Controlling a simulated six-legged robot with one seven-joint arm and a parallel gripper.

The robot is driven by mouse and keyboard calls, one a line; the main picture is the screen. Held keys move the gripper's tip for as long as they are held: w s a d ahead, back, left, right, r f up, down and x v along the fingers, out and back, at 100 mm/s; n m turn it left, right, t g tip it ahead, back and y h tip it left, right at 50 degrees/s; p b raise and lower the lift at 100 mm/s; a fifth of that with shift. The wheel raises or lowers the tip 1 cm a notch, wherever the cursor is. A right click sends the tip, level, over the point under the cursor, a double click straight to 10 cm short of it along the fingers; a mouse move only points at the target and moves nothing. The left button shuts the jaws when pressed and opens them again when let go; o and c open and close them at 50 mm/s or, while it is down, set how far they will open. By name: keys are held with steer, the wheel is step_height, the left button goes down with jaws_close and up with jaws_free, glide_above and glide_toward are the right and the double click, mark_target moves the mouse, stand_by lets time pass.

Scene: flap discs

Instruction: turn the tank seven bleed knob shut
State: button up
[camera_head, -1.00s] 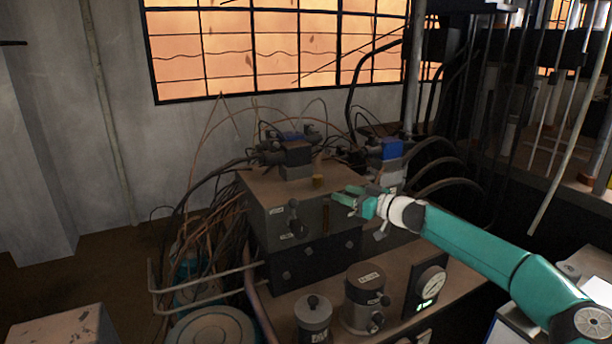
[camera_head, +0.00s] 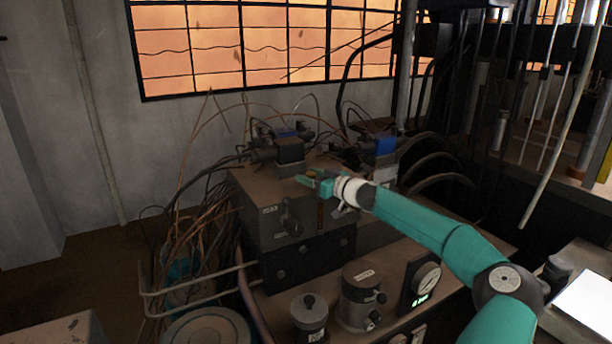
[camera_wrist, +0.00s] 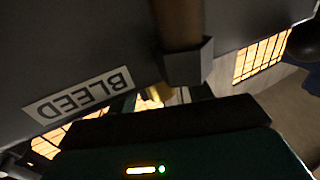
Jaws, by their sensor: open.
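The grey tank box (camera_head: 255,195) stands at the middle of the head view, with a dark knob (camera_head: 290,217) and a small label on its front. My gripper (camera_head: 308,182) is open and empty at the top right edge of this box. In the wrist view a BLEED label (camera_wrist: 80,95) shows upside down on a grey face. Beside it is a brown pipe (camera_wrist: 180,22) with a hexagonal fitting (camera_wrist: 188,63). A small yellow piece (camera_wrist: 160,92), possibly the brass bleed knob, shows just beyond the fitting, mostly hidden by my gripper body. I cannot tell whether my fingers touch it.
Valve blocks with cables (camera_head: 290,147) stand behind on the box top, with a blue-topped block (camera_head: 385,146) to the right. Loose cables (camera_head: 195,225) hang at left.

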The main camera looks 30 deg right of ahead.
steer(key=shift+x, duration=0.85)
steer(key=c, duration=1)
steer(key=shift+m+h, duration=0.4)
steer(key=shift+h, duration=0.2)
steer(key=m+h, duration=0.1)
steer(key=h, duration=0.1)
steer(key=m+h, duration=0.1)
steer(key=m+t+h, duration=0.1)
steer(key=h, duration=0.1)
steer(key=shift+d+m+h, duration=0.25)
steer(key=shift+m+h, duration=0.05)
steer(key=shift+d+r+m+h, duration=0.1)
steer(key=shift+d+m+h, duration=0.15)
steer(key=shift+m+h, duration=0.9)
steer(key=shift+h, duration=0.35)
steer(key=o, duration=1)
